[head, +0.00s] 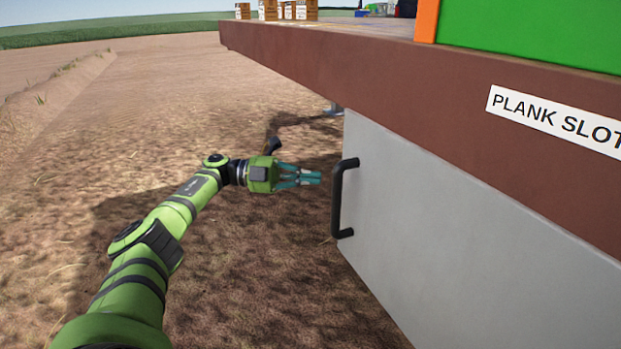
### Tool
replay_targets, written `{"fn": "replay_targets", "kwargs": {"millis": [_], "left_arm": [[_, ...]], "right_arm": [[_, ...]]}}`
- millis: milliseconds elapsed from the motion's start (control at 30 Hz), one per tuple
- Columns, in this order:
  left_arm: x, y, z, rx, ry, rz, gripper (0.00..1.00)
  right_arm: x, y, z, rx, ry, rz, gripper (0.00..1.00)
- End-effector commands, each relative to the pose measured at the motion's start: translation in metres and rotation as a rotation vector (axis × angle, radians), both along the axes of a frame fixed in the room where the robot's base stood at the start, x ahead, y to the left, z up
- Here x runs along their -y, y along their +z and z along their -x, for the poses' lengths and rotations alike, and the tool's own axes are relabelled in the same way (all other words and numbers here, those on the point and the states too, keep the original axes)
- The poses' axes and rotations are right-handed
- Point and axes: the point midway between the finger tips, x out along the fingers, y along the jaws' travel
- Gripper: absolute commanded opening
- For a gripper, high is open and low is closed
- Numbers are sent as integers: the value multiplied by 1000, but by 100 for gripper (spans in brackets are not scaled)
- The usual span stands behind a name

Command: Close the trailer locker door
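The trailer locker door (460,235) is a flat grey panel below the brown trailer bed, on the right of the head view. Its far left edge is visible, and its right part runs out of the picture. A black bar handle (338,198) stands upright near that left edge. My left gripper (318,178) is just left of the handle, with its teal fingers pointing right towards it. A small gap seems to lie between fingertips and handle. The fingers look close together, but their exact opening is hard to make out. My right gripper is not in view.
The brown trailer edge (400,92) overhangs the door, with a "PLANK SLOT" label (555,120) on it. A green panel with an orange edge (540,35) and several boxes (290,10) stand on top. Bare soil left of the trailer is open.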

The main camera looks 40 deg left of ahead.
Motion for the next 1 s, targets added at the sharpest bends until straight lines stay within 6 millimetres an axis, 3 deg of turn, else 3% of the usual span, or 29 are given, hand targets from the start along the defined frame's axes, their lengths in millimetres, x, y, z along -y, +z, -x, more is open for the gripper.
{"fn": "replay_targets", "kwargs": {"millis": [200,633,1000], "left_arm": [[-5,0,3,-1,1,-1,0],[-52,1,35,4,6,-2,0],[-61,0,44,1,0,-1,0]], "right_arm": [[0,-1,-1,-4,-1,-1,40],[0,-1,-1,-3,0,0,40],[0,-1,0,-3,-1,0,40]]}}
